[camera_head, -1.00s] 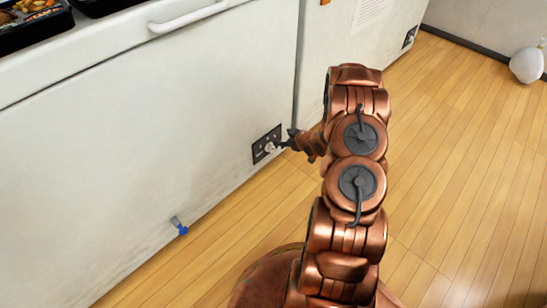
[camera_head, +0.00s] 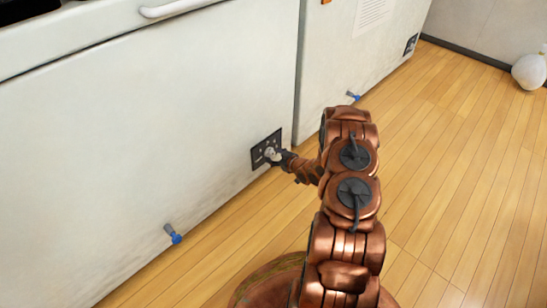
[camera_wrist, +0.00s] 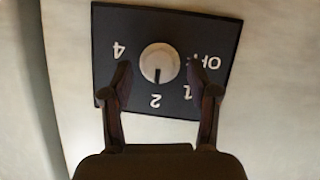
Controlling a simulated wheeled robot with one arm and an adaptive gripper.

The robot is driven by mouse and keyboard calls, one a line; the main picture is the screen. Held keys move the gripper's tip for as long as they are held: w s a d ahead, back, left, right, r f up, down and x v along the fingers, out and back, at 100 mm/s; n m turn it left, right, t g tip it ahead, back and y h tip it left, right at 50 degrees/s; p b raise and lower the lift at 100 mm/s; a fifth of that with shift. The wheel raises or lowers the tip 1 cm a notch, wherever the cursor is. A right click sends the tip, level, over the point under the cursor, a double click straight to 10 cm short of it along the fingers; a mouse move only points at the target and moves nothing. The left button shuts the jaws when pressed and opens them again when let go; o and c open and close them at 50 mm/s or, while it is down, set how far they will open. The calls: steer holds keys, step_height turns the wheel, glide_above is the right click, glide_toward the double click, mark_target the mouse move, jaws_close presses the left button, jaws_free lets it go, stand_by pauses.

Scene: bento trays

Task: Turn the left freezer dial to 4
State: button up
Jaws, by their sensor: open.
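The left freezer (camera_head: 150,110) has a black dial panel (camera_head: 258,160) low on its front near the right edge. The panel (camera_wrist: 112,22) fills the upper middle of the wrist view, with 4, 2, 1 and OFF readable on it. Its round pale dial (camera_wrist: 160,60) has a dark pointer line directed down toward the 2. My gripper (camera_wrist: 158,68) is open, with one finger on each side of the dial and a visible gap to it. In the head view, my gripper (camera_head: 285,160) is right at the dial (camera_head: 271,154).
A right freezer (camera_head: 340,60) with its own panel (camera_head: 411,45) stands beside the left one. Blue-tipped drain valves stick out low on the left freezer (camera_head: 173,234) and right freezer (camera_head: 353,96). The wooden floor (camera_head: 460,150) is clear; a white bag-like object (camera_head: 529,71) lies far right.

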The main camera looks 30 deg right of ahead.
steer(key=shift+x, duration=0.8)
steer(key=shift+c, duration=0.3)
steer(key=shift+d+r, duration=0.1)
steer(key=c, duration=0.8)
